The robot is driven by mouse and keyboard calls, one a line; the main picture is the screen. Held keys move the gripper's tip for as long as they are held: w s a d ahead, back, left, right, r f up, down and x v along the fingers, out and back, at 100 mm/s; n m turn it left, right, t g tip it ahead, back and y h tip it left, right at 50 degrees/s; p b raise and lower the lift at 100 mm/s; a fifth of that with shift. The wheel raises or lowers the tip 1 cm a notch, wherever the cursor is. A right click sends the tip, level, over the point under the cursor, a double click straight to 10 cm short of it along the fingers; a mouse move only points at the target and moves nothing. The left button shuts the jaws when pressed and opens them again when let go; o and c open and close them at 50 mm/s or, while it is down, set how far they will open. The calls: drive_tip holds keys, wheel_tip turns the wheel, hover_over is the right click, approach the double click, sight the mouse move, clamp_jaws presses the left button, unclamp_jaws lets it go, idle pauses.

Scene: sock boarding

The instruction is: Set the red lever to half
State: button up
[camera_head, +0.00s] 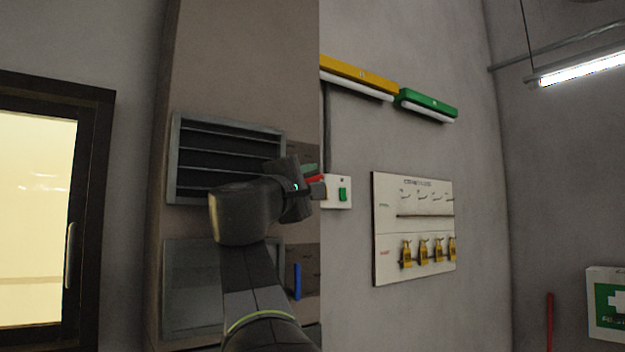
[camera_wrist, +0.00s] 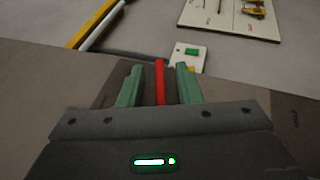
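The red lever (camera_wrist: 160,82) shows in the wrist view as a narrow upright bar between the two green fingers of my gripper (camera_wrist: 159,84). A gap shows on each side of it, so the fingers are open around it and seem not to touch it. In the head view only a small red piece of the lever (camera_head: 315,179) shows beside my gripper (camera_head: 312,181), at the right edge of the brown cabinet. My wrist hides the rest, and the lever's angle and any scale marks cannot be made out.
A white switch box with a green button (camera_head: 342,194) is on the wall just right of my gripper. A blue lever (camera_head: 298,281) is lower on the cabinet. A louvred vent (camera_head: 190,158) is left of my wrist.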

clamp_jaws()
drive_tip(key=shift+f+b, duration=0.2)
drive_tip(key=shift+b, duration=0.7)
drive_tip(key=n+t+b, duration=0.1)
drive_tip(key=t+b, duration=0.1)
drive_tip(key=b, duration=0.4)
drive_tip(key=n+t+b, duration=0.2)
drive_tip(key=b, duration=0.4)
drive_tip(key=shift+a+r+t, duration=0.1)
drive_tip(key=shift+a+t, duration=0.05)
drive_tip(key=shift+t, duration=0.15)
drive_tip(key=n+t+b, duration=0.1)
drive_tip(key=n+y+b, duration=0.1)
drive_tip(key=b, duration=0.1)
drive_tip(key=r+n+t+b, duration=0.1)
drive_tip(key=b, duration=0.1)
drive_tip(key=shift+s+a+t+y, duration=0.2)
drive_tip(key=shift+a+t+y, duration=0.1)
drive_tip(key=shift+y, duration=0.1)
drive_tip(key=shift+r+n+b, duration=0.2)
drive_tip(key=shift+n+b, duration=0.1)
